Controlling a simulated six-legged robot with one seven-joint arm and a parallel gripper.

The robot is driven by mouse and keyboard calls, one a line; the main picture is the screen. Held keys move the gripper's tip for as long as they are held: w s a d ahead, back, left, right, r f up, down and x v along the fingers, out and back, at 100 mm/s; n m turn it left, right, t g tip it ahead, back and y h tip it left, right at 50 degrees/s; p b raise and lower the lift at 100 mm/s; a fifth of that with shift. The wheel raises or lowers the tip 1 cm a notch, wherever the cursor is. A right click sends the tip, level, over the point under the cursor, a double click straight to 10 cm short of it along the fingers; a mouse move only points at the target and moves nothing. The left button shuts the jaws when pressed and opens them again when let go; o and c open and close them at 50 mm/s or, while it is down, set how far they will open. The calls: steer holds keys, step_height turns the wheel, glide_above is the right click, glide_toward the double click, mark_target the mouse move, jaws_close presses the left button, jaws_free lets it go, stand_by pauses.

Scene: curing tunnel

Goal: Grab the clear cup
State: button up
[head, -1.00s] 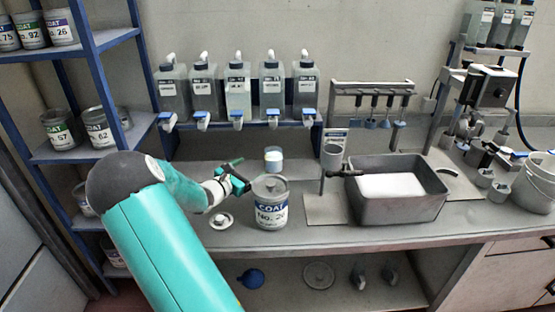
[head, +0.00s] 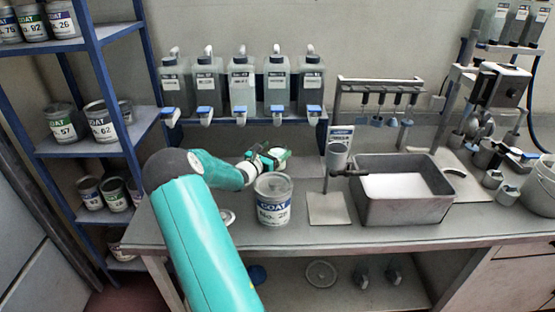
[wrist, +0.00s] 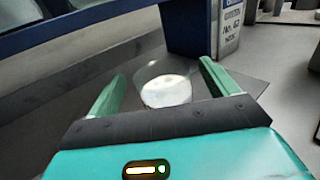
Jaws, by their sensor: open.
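The clear cup (wrist: 166,90) holds something white and stands between the two green fingers of my gripper in the wrist view. My gripper (wrist: 162,72) is open, with one finger on each side of the cup and gaps visible between them. In the head view my gripper (head: 276,157) is at the back of the bench, just behind the large COAT can.
The large COAT can (head: 273,203) stands close in front of my gripper. Dispenser bottles (head: 242,88) line a blue rack (head: 262,121) behind. A grey basin (head: 402,205) stands to the right. A blue shelf (head: 92,145) with several cans is at left.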

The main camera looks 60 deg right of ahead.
mark_target(280, 144)
steer(key=d, duration=0.4)
steer(key=shift+s, duration=0.35)
steer(key=shift+a, duration=0.1)
steer(key=shift+r, duration=0.1)
steer(key=c, duration=1.3)
steer(key=shift+r, duration=0.2)
